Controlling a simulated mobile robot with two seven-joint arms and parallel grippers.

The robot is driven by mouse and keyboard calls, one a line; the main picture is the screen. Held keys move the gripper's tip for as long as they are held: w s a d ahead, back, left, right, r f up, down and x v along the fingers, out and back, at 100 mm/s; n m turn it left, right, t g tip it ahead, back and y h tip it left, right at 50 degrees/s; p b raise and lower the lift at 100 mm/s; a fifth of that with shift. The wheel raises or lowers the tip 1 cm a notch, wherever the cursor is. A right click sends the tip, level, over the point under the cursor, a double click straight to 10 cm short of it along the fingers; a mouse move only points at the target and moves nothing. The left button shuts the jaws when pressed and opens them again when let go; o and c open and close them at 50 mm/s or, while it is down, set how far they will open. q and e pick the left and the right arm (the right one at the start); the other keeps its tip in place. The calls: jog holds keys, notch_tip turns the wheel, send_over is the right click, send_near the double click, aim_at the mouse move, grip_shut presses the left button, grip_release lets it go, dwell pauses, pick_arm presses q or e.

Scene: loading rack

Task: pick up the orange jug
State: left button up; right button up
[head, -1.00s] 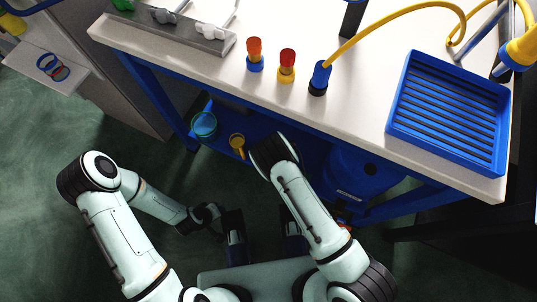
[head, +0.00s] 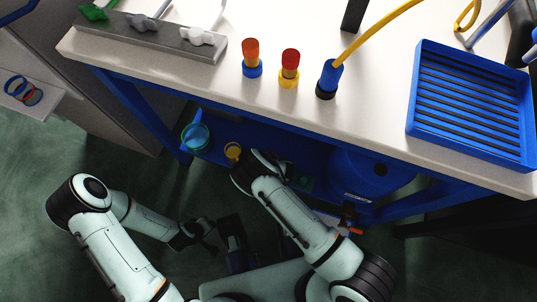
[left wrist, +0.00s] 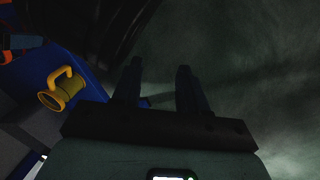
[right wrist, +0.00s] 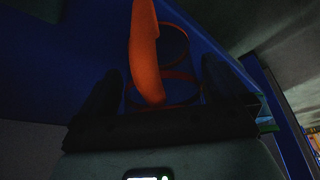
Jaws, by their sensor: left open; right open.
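The orange jug (right wrist: 145,60) shows in the right wrist view, dimly lit, with its orange handle towards the camera and a dark round body behind. My right gripper (right wrist: 160,90) is open, with a finger on each side of the handle and the lower jug; I cannot tell whether they touch. In the head view the right hand is mostly hidden by its own arm at the lower shelf, and I cannot make out the jug. My left gripper (left wrist: 160,80) is open and empty over the dark floor, and also shows in the head view (head: 205,232).
On the blue lower shelf stand a yellow mug (left wrist: 66,88) and a teal cup (head: 195,136). The white tabletop above holds a blue ribbed tray (head: 472,105), red-topped pieces (head: 290,66) and a grey rack (head: 150,32). The table edge overhangs the shelf.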

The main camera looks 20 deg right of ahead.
jog(key=c, duration=1)
jog(key=shift+r, duration=0.1)
